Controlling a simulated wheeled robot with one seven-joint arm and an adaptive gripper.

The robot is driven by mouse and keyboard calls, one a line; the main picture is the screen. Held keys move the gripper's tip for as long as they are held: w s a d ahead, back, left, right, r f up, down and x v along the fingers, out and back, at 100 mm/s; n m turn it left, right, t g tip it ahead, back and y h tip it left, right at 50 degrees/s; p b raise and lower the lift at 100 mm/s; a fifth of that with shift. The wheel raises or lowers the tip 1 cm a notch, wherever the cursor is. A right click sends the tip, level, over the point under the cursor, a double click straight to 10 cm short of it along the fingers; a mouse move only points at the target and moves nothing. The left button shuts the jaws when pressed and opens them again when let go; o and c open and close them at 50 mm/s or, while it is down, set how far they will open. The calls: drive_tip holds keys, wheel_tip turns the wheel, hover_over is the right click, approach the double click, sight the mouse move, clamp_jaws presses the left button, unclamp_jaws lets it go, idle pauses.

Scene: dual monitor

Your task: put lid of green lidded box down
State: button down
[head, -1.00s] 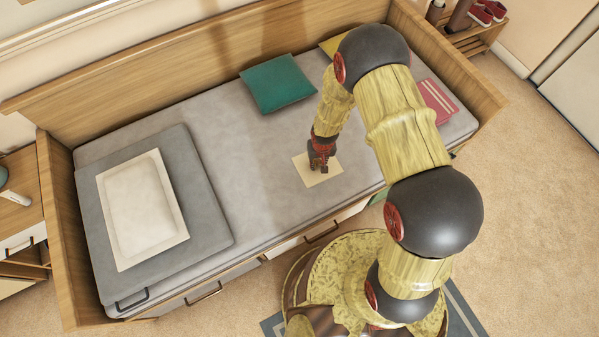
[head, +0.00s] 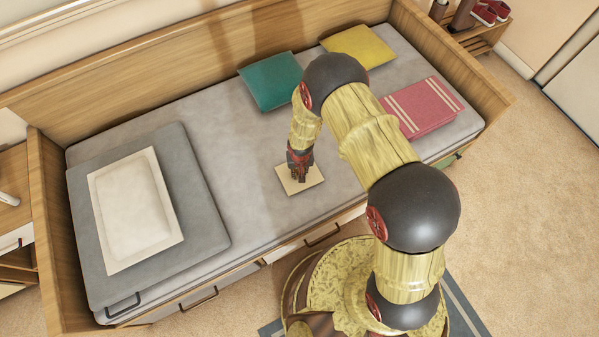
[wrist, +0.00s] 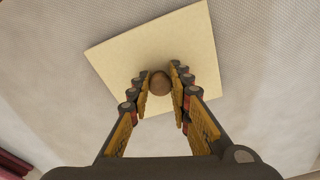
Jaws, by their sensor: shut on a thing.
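The lid is a flat cream square plate (head: 312,177) with a round brown knob (wrist: 160,83). It is over the grey mattress near the bed's front edge. My gripper (head: 299,178) points down at it and is shut on the knob; the wrist view shows a finger on each side of the knob (wrist: 160,90). The lid (wrist: 165,45) looks level and close to the mattress, but I cannot tell whether it touches. I cannot make out the green box itself for certain.
A grey pad (head: 88,255) with a cream cushion (head: 135,205) lies left on the mattress (head: 240,165). Teal (head: 270,81) and yellow (head: 358,46) cushions lie at the back, a folded pink blanket (head: 425,107) at the right. Bare mattress surrounds the lid.

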drive_tip(key=shift+f, duration=0.1)
drive_tip(key=c, duration=1.6)
unclamp_jaws()
drive_tip(key=shift+c, duration=0.2)
wheel_tip(320, 180, up, 12)
drive_tip(key=s+p, duration=0.1)
drive_tip(key=p, duration=0.3)
drive_tip(key=shift+s+r, duration=0.2)
drive_tip(key=shift+s, duration=0.05)
